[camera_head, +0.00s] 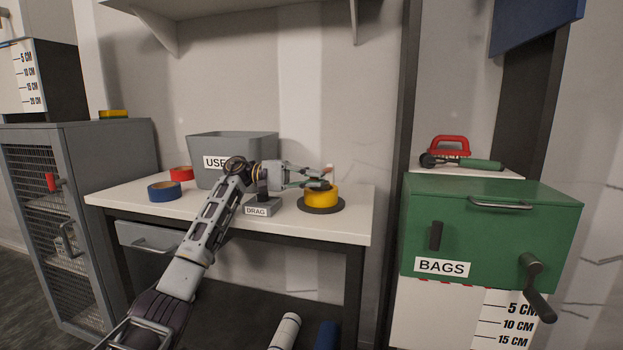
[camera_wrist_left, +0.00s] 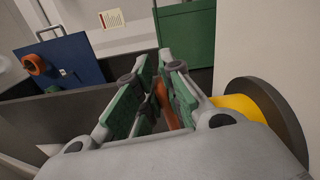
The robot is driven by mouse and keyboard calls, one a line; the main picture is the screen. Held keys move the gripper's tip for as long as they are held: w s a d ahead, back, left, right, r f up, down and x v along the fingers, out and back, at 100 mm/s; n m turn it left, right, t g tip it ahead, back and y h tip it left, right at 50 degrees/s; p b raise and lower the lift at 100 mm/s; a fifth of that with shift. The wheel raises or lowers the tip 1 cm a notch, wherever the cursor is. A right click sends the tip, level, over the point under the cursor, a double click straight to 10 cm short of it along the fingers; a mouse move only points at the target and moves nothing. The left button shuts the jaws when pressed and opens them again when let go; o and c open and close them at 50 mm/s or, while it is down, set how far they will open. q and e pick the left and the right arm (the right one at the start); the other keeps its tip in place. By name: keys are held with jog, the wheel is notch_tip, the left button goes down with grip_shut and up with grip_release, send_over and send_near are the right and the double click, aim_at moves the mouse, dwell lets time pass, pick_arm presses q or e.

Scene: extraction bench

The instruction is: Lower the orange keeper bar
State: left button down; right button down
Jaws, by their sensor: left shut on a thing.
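The orange keeper bar (camera_wrist_left: 168,105) shows as a short orange piece between my left gripper's fingers in the left wrist view. In the head view only a small orange bit (camera_head: 329,169) stands up at the fingertips. My left gripper (camera_head: 322,178) is shut on the bar, just above a yellow roll (camera_head: 322,197). The roll sits on a dark round disc (camera_head: 315,210) on the bench. In the left wrist view the roll (camera_wrist_left: 238,104) and disc (camera_wrist_left: 282,120) are right of my gripper (camera_wrist_left: 158,88). The fingers hide most of the bar. My right gripper is not in view.
A grey block labelled BRAG (camera_head: 257,211) stands left of the roll on the white bench (camera_head: 230,220). A grey bin (camera_head: 262,146) is behind my arm. Blue tape (camera_head: 164,191) and red tape (camera_head: 181,174) lie left. A green BAGS box (camera_head: 490,235) stands right.

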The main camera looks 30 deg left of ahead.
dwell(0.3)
pick_arm(q)
jog(key=c, duration=1.5)
grip_release()
jog(key=shift+a, duration=0.1)
jog(key=shift+v, duration=5.95)
jog(key=shift+f, duration=0.15)
